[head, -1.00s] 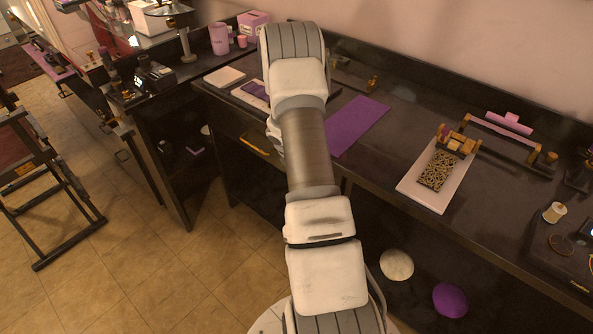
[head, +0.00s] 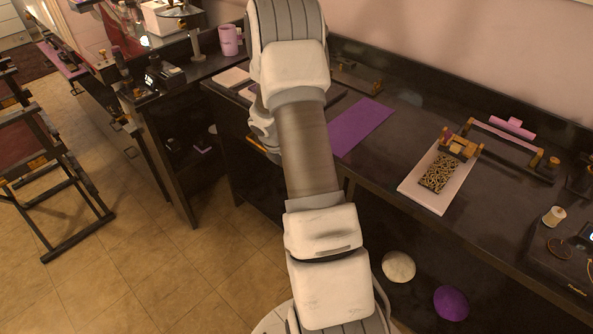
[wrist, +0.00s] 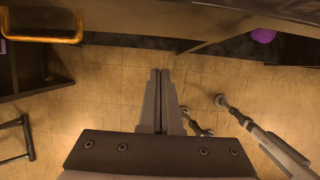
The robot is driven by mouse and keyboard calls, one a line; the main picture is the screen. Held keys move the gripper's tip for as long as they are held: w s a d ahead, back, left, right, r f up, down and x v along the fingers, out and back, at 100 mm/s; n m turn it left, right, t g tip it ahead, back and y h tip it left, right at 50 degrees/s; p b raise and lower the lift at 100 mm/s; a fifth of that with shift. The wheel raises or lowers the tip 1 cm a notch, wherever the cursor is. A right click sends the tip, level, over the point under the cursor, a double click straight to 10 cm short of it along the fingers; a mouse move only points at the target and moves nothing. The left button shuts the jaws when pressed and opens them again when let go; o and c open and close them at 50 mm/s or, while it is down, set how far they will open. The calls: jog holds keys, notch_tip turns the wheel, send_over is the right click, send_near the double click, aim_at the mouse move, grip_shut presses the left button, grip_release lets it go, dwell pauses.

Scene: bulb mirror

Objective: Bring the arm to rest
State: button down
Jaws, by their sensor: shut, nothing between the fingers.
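My gripper (wrist: 160,74) shows in the wrist view with its two fingers together and nothing between them. It points over the tiled floor (wrist: 104,82), in front of the dark counter's edge (wrist: 215,12). In the head view my arm rises up the middle of the picture, and the gripper itself is hidden behind it. A yellow drawer handle (wrist: 42,39) lies to the upper left of the fingers, apart from them.
The dark counter (head: 395,120) holds a purple mat (head: 360,126) and a white board (head: 452,195) with a patterned block. A round white cushion (head: 398,266) and a purple one (head: 451,303) lie below. A folding chair frame (head: 45,170) stands left. Floor between is clear.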

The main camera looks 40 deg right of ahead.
jog(key=s+a+r+m+t+p, duration=0.1)
jog(key=s+a+r+m, duration=0.2)
jog(key=r, duration=0.5)
jog(key=a+r+m, duration=0.3)
jog(key=a+r, duration=0.2)
jog(key=r, duration=0.3)
jog(key=s+a+r+m+t+p, duration=0.1)
jog(key=s+a+r+m, duration=0.15)
jog(key=a+r, duration=0.4)
jog(key=s+a+r+m+t+y, duration=0.1)
jog(key=s+a+r+m+y, duration=0.1)
jog(key=s+a+r+m, duration=0.3)
jog(key=s+a+r+m+t+y+p, duration=0.1)
jog(key=s+a+r+m+t+y, duration=0.1)
jog(key=s+a+r+m, duration=0.4)
jog(key=shift+s+a+r, duration=0.4)
jog(key=shift+s+a, duration=1.1)
jog(key=shift+s, duration=1.5)
